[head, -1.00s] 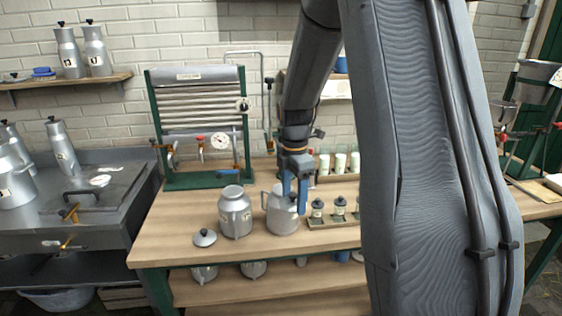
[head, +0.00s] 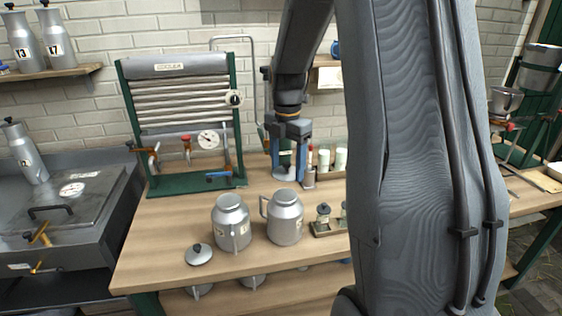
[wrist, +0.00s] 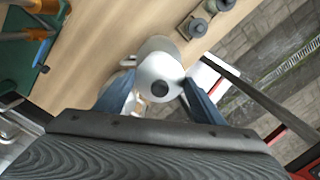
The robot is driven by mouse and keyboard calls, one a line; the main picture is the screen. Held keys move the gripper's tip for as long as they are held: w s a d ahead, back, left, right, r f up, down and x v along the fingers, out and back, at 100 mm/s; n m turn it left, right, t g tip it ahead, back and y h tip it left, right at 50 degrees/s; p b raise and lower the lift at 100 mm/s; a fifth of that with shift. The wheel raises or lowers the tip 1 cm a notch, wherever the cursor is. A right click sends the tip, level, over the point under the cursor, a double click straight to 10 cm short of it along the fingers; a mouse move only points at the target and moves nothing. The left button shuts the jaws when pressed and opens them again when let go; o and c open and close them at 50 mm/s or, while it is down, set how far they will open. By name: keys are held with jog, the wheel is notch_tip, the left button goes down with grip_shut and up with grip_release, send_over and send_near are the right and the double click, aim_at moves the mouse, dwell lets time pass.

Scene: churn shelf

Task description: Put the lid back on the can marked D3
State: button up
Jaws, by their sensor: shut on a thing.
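Two grey metal cans stand on the wooden bench: a left can (head: 231,225) and a right can (head: 284,220) with a side handle. Each has a small pale label too small to read. A grey lid with a dark knob (head: 199,255) lies on the bench in front of the left can. My gripper (head: 287,176), above and behind the right can in the head view, is shut on another pale lid. In the wrist view this held lid (wrist: 172,72) with its black knob sits between the blue fingers. A can (wrist: 155,45) shows beyond it, its mouth hidden.
A small tray (head: 326,231) with dark-topped jars stands right of the cans. The cooler (head: 185,120) with taps and a gauge stands behind, and white tumblers (head: 332,160) at the back right. Bench (head: 155,250) is clear at the left.

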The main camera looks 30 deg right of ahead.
jog(key=shift+a+f+b, duration=0.15)
jog(key=shift+f+b, duration=0.5)
jog(key=shift+f, duration=0.05)
jog(key=shift+a+f+b, duration=0.1)
jog(key=shift+f+b, duration=0.5)
jog(key=shift+f, duration=0.1)
jog(key=shift+f+b, duration=0.75)
jog(key=shift+f, duration=0.05)
notch_tip(320, 180, down, 2)
jog(key=shift+d+p, duration=0.1)
jog(key=shift+p, duration=0.4)
jog(key=shift+f+p, duration=0.15)
jog(key=shift+p, duration=0.4)
dwell(1.5)
jog(key=o, duration=1.5)
